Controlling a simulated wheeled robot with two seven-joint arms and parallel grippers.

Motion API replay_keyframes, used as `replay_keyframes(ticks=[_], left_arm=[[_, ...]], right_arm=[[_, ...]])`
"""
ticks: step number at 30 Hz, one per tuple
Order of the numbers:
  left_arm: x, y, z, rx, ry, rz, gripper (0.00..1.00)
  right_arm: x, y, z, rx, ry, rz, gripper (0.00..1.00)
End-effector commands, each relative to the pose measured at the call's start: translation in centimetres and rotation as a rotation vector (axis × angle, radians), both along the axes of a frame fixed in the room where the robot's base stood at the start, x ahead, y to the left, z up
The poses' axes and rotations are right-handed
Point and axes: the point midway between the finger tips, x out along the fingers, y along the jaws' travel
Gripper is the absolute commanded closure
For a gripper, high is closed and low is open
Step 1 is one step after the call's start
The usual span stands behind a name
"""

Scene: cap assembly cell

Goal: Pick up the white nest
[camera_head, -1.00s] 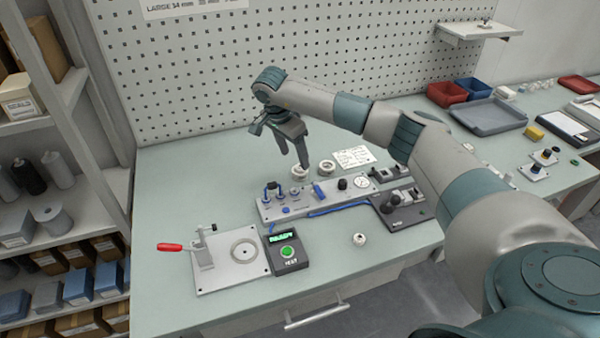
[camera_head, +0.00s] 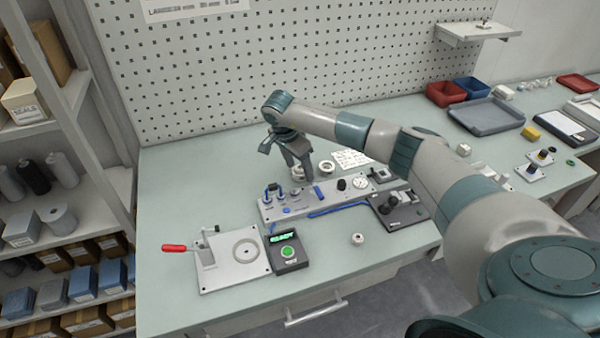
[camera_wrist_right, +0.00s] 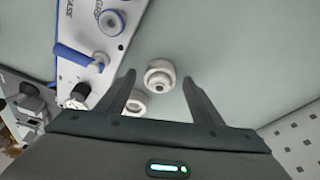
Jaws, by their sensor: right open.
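Two white round parts stand side by side behind the long grey panel. The left one (camera_head: 297,173) is mostly behind my right gripper (camera_head: 303,174); the other white ring (camera_head: 326,167) is just to its right. In the right wrist view, a stepped white round part (camera_wrist_right: 160,74) with a centre hole, which looks like the white nest, sits between the tips of my open right gripper (camera_wrist_right: 160,78). Clear gaps show on both sides of it. The other white ring (camera_wrist_right: 136,102) lies nearer the gripper body. My left gripper is not in view.
The grey panel (camera_head: 268,211) with knobs and a blue handle is close in front of the parts. A white card (camera_head: 350,158) lies to their right. A test box (camera_head: 288,252), a clamp plate (camera_head: 215,272) and a small white part (camera_head: 357,239) are nearer the front. The table's left back is clear.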

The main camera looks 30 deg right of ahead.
Motion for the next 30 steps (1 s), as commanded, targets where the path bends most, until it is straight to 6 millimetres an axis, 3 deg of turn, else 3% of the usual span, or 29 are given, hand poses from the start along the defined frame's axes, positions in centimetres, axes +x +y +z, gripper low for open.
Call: replay_keyframes(ticks=[10,15,16,30], left_arm=[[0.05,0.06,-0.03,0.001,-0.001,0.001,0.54],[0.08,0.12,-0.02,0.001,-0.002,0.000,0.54],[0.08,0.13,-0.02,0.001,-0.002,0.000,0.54],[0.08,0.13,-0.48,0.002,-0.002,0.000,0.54]], right_arm=[[0.00,0.01,0.01,0.000,0.000,0.000,0.40],[0.00,0.01,0.01,0.000,0.000,0.000,0.80],[0.00,0.01,0.02,0.000,0.000,0.000,0.84],[0.06,0.02,0.60,0.000,-0.002,0.001,0.84]])
